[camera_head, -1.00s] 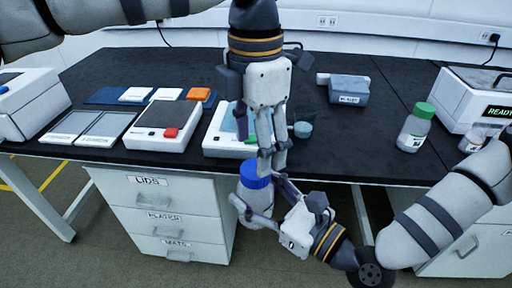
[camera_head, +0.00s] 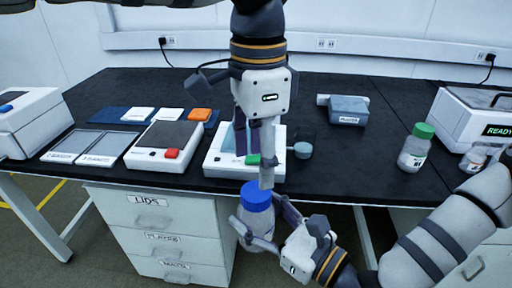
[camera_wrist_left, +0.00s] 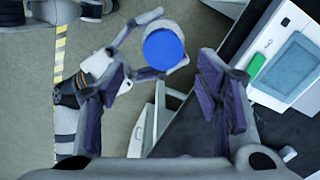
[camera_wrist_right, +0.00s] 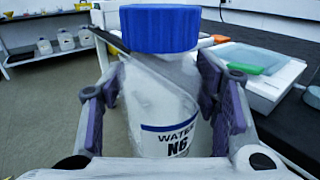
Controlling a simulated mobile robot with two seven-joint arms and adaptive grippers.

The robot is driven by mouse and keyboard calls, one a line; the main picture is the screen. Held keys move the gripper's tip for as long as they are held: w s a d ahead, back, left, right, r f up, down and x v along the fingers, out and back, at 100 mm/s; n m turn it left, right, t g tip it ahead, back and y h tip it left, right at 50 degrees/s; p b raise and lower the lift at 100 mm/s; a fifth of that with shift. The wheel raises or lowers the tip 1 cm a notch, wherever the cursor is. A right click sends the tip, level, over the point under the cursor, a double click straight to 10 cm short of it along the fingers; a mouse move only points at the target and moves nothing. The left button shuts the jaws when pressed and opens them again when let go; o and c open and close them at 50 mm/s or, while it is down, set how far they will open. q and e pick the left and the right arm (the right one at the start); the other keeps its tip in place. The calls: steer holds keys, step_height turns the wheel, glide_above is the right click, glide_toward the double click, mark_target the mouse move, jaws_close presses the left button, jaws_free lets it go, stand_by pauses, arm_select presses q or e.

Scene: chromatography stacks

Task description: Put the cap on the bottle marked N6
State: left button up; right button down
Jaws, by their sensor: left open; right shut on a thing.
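The bottle marked N6 (camera_wrist_right: 165,100) is white with a "WATER N6" label. It is upright in my right gripper (camera_wrist_right: 160,92), which is shut around its body in front of the bench. The head view shows the bottle (camera_head: 250,222) partly behind the fingers. The blue cap (camera_wrist_right: 160,28) sits on top of the bottle and looks level; its thread is hidden. My left gripper (camera_head: 256,160) points down above the cap and is open. In the left wrist view the cap (camera_wrist_left: 164,48) shows between and beyond the spread fingers, with nothing held.
The black bench (camera_head: 345,150) carries a device with a green button (camera_head: 215,160) behind the bottle, and one with a red button (camera_head: 150,160). A green-capped bottle (camera_head: 412,152) stands to the right. White drawers (camera_head: 165,240) are below, left of the bottle.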

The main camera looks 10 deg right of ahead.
mark_target(256, 191)
arm_select(q)
steer(key=n, duration=0.3)
steer(key=shift+w+r, duration=0.1)
steer(key=shift+r, duration=0.1)
steer(key=n, duration=0.5)
steer(key=shift+w+r+n, duration=0.1)
steer(key=shift+r+n, duration=0.15)
steer(key=shift+n, duration=0.05)
step_height(256, 191, down, 8)
steer(key=shift+f, duration=0.1)
